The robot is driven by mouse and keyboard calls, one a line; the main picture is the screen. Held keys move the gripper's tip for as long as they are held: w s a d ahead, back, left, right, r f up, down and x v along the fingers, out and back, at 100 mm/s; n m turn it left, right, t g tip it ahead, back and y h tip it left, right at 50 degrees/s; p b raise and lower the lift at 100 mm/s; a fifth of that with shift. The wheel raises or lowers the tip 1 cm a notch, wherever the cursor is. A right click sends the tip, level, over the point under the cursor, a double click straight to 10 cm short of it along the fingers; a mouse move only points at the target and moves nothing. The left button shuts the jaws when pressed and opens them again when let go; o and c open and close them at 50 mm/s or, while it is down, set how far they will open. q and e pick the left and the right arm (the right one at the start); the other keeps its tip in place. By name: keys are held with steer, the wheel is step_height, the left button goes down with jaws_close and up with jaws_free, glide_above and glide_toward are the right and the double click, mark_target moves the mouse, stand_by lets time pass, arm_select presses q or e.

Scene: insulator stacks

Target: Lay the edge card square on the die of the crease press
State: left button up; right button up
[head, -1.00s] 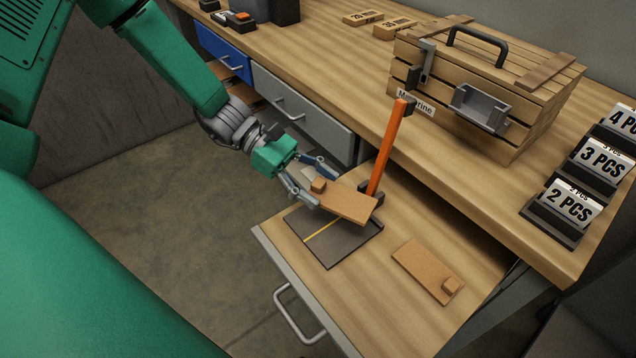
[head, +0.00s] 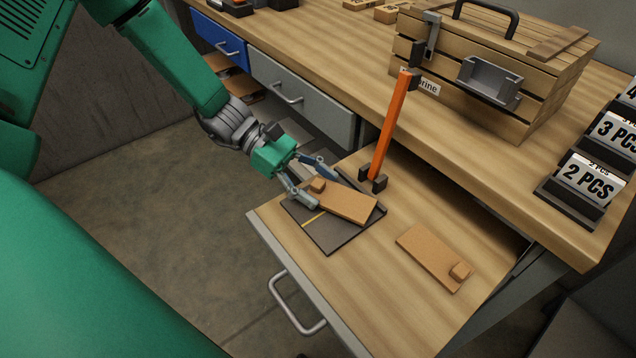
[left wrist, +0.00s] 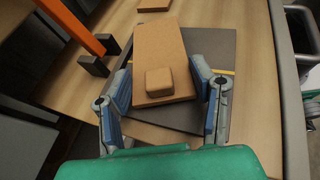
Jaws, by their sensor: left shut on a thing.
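My left gripper (head: 311,187) is shut on a tan edge card (head: 350,204), with one finger along each side near the card's small raised block (head: 318,185). The card lies over the dark die plate (head: 328,237) of the crease press and covers part of its yellow line (head: 313,219). The left wrist view shows the card (left wrist: 158,45) between the fingers (left wrist: 162,92), slightly turned relative to the plate edges (left wrist: 222,110). Whether its underside touches the die is hidden. The press's orange lever (head: 391,125) stands raised behind the plate. My right gripper is not in view.
A second tan card (head: 432,255) with a block lies on the pulled-out wooden board (head: 375,285), right of the press. A wooden crate (head: 480,80) stands on the bench behind. Numbered holders (head: 585,185) stand at the right. The board's front part is clear.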

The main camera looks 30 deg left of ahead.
arm_select(q)
steer(key=o, duration=1.1)
steer(key=shift+a, duration=0.1)
steer(key=v, duration=1.2)
steer(key=shift+f, duration=0.15)
